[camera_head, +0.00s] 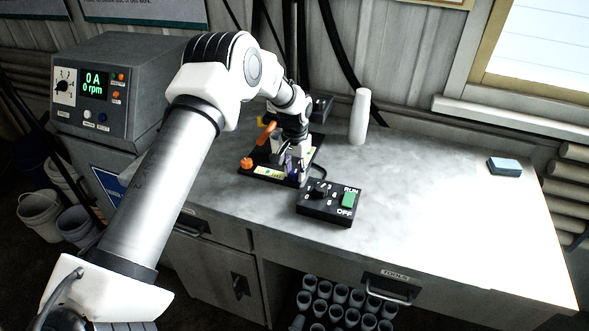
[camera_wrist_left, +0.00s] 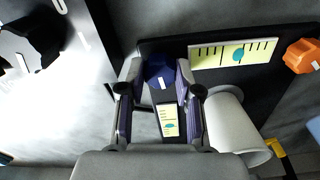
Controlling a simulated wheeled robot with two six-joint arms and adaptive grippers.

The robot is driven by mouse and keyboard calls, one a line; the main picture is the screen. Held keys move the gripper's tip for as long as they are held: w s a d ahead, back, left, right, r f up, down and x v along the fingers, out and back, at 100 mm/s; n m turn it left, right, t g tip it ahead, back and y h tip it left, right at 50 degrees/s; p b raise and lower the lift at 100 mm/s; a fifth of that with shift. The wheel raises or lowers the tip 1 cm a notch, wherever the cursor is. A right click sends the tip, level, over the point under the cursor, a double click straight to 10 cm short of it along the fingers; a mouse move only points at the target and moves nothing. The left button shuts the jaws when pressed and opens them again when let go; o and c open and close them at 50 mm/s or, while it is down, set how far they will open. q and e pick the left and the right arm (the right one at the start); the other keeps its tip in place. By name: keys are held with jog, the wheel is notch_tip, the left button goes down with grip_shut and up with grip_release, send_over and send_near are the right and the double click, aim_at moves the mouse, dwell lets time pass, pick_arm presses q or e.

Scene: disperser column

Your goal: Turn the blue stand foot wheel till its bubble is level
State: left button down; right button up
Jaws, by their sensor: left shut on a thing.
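The blue foot wheel (camera_wrist_left: 158,70) sits at the edge of the black stand base (camera_wrist_left: 222,84). My left gripper (camera_wrist_left: 160,78) is shut on the wheel, one finger on each side. In the head view my left gripper (camera_head: 294,168) reaches down to the front right of the base and mostly hides the wheel. A long yellow-green vial (camera_wrist_left: 206,56) has its teal bubble slightly right of its middle. A small vial (camera_wrist_left: 165,113) between my fingers has its teal bubble towards its lower end in the picture. My right gripper is out of view.
An orange foot wheel (camera_head: 246,163) is at the base's left corner. A white cup (camera_wrist_left: 228,122) stands beside my fingers. A switch box (camera_head: 318,212) marked RUN and OFF lies just in front. A white container (camera_head: 359,118) stands behind. The bench's right side is mostly clear.

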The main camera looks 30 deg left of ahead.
aim_at(295, 172)
pick_arm(q)
jog(key=n+p, duration=0.1)
jog(key=n, duration=0.3)
jog(key=shift+p, duration=0.3)
jog(key=n+p, duration=0.1)
jog(key=n, duration=0.3)
jog(key=shift+n, duration=0.3)
jog(key=c, duration=1.1)
grip_release()
jog(key=shift+f, duration=0.1)
jog(key=shift+w+a+f, duration=0.1)
jog(key=shift+w, duration=0.05)
notch_tip(295, 172, up, 12)
jog(key=shift+f, duration=0.1)
